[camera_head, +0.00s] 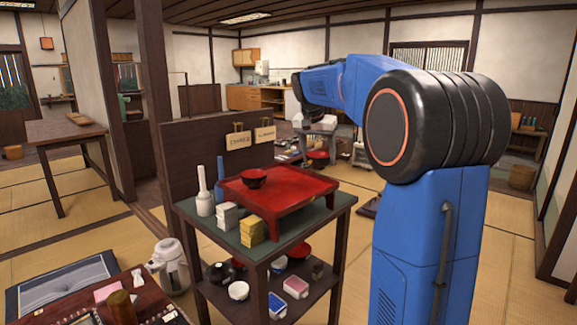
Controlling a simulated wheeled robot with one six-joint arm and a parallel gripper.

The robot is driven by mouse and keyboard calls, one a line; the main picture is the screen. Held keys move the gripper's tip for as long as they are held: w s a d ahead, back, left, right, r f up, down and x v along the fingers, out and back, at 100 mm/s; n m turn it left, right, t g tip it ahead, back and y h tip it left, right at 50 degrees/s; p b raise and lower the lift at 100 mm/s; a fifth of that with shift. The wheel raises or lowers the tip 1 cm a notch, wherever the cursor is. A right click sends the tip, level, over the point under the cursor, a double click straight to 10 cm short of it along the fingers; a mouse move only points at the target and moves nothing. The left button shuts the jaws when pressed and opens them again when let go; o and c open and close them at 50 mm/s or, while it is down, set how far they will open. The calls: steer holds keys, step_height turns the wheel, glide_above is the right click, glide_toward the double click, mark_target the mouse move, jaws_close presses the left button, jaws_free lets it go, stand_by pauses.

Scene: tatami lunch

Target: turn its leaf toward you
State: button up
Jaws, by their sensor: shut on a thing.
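A dark brown low panel (183,152) stands behind the small table, beside a wooden post. Two small wooden plaques hang on it, a left plaque (238,141) and a right plaque (265,135), each with lettering. I cannot tell which thing the leaf belongs to. My blue arm rises at the right and reaches left and away, past the panel's right side. Its far end is small and dark there, and my gripper's fingers do not show. Whatever they may hold is hidden too.
A wooden post (158,100) stands left. Tatami floor (510,225) is open at right.

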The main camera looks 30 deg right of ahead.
steer(key=shift+n, duration=0.4)
steer(key=a+f, duration=0.1)
steer(key=w+a+f, duration=0.1)
steer(key=a, duration=0.1)
steer(key=w+a+f, duration=0.1)
steer(key=a, duration=0.1)
steer(key=shift+w+a+f, duration=0.15)
steer(key=shift+w+f, duration=0.1)
steer(key=shift+f, duration=0.15)
steer(key=n+t+y, duration=0.1)
steer(key=n+y, duration=0.1)
steer(key=n, duration=0.5)
steer(key=n+y, duration=0.1)
steer(key=n, duration=0.1)
steer(key=shift+t+y, duration=0.3)
steer(key=shift+t, duration=0.1)
steer(key=n+y, duration=0.1)
steer(key=n, duration=0.4)
steer(key=shift+g+y, duration=0.3)
steer(key=shift+y, duration=0.1)
steer(key=n, duration=0.2)
steer(key=n+y, duration=0.1)
steer(key=n, duration=0.1)
steer(key=shift+g+y, duration=0.3)
steer(key=shift+f, duration=0.75)
steer(key=shift+f, duration=0.25)
steer(key=o, duration=1.2)
steer(key=shift+c, duration=0.2)
steer(key=shift+r, duration=0.1)
